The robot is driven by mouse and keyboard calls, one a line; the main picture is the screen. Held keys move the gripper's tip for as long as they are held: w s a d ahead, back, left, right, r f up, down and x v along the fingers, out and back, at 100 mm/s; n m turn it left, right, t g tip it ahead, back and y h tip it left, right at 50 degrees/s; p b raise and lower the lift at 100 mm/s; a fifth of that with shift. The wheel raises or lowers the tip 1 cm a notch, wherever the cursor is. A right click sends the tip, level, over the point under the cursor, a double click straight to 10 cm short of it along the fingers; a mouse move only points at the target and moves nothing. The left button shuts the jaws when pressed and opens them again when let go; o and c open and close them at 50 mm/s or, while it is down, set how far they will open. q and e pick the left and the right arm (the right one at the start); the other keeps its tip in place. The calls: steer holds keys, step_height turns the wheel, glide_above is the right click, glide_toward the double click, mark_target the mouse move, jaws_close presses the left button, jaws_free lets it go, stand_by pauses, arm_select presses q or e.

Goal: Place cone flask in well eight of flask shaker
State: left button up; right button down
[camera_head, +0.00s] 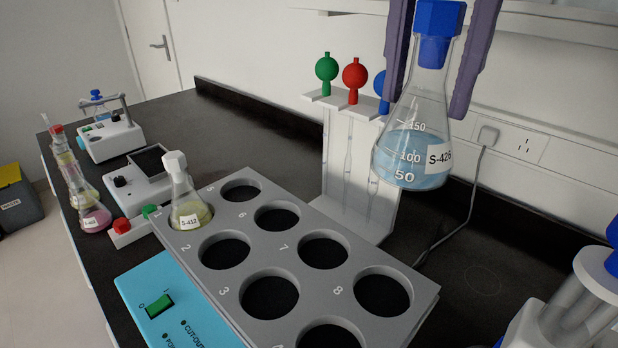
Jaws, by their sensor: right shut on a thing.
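My right gripper (427,106) is shut on a cone flask (408,160) with a blue stopper and blue liquid, labelled S-426. Its purple fingers lie on either side of the neck and the flask hangs nearly upright in the air. The grey flask shaker (300,270) has two rows of numbered round wells. In the picture the flask is above and slightly right of well eight (384,295), which looks empty. My left gripper is not in view.
A white-capped flask labelled S-412 (190,212) stands in well one. Behind the shaker is a white pipette rack (350,190) with green, red and blue bulbs. Small devices and flasks stand at the left. White equipment (590,300) is at the lower right.

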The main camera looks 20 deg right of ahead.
mark_target(425, 123)
steer(key=shift+d+f+n, duration=0.15)
steer(key=shift+f+n, duration=0.05)
steer(key=shift+n, duration=0.4)
steer(key=shift+d+f+n, duration=0.15)
steer(key=shift+n, duration=0.45)
steer(key=shift+f+n, duration=0.2)
steer(key=shift+n, duration=0.1)
step_height(425, 123, down, 3)
steer(key=shift+f+b, duration=0.15)
steer(key=shift+b, duration=0.7)
steer(key=shift+f, duration=8.2)
steer(key=shift+f, duration=0.1)
steer(key=shift+c, duration=1.3)
jaws_free()
step_height(425, 123, up, 12)
steer(key=shift+r+p, duration=0.15)
steer(key=shift+p, duration=0.15)
